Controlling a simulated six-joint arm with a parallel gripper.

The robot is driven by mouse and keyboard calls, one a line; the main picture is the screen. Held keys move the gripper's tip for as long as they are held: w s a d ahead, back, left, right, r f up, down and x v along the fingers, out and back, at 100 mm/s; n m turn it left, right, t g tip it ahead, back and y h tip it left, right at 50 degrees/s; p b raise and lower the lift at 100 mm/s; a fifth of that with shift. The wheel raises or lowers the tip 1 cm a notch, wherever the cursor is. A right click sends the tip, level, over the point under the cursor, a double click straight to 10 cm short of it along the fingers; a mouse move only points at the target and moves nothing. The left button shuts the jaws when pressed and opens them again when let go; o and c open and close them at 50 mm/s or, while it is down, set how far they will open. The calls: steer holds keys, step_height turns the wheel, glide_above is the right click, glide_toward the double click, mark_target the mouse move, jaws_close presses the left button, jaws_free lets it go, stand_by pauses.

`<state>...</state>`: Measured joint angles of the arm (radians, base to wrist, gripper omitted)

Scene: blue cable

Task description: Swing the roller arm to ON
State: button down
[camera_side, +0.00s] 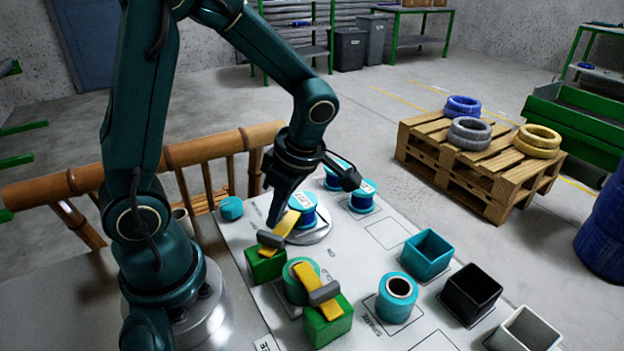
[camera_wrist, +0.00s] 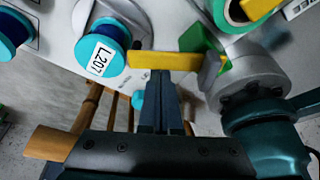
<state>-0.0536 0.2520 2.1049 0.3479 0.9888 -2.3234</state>
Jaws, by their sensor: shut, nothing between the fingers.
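A yellow roller arm (camera_side: 286,224) with a grey end piece (camera_side: 270,239) sits on a green block (camera_side: 265,264). Its free end lies at the edge of a turquoise and blue spool (camera_side: 303,209). In the wrist view, the yellow arm (camera_wrist: 165,61) runs from the L207 spool (camera_wrist: 101,50) to the green block (camera_wrist: 203,42). My gripper (camera_side: 274,222) is shut and empty, its tips right beside the yellow arm's long edge; I cannot tell if they touch. A second yellow arm (camera_side: 304,277) with a grey roller (camera_side: 323,293) is on another green block (camera_side: 328,322), over a turquoise spool (camera_side: 296,285). ON lettering is not clearly readable.
More spools (camera_side: 362,196) stand at the back of the grey panel (camera_side: 345,262). A turquoise spool (camera_side: 397,298), a turquoise bin (camera_side: 427,254), a black bin (camera_side: 470,294) and a white bin (camera_side: 524,331) stand at the right. A bamboo rail (camera_side: 140,165) runs behind.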

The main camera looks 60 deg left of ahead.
steer(key=shift+a, duration=0.1)
stand_by(0.3)
steer(key=shift+s+a, duration=0.2)
steer(key=s+a, duration=0.2)
steer(key=shift+a, duration=0.3)
steer(key=v, duration=1)
steer(key=shift+w, duration=0.15)
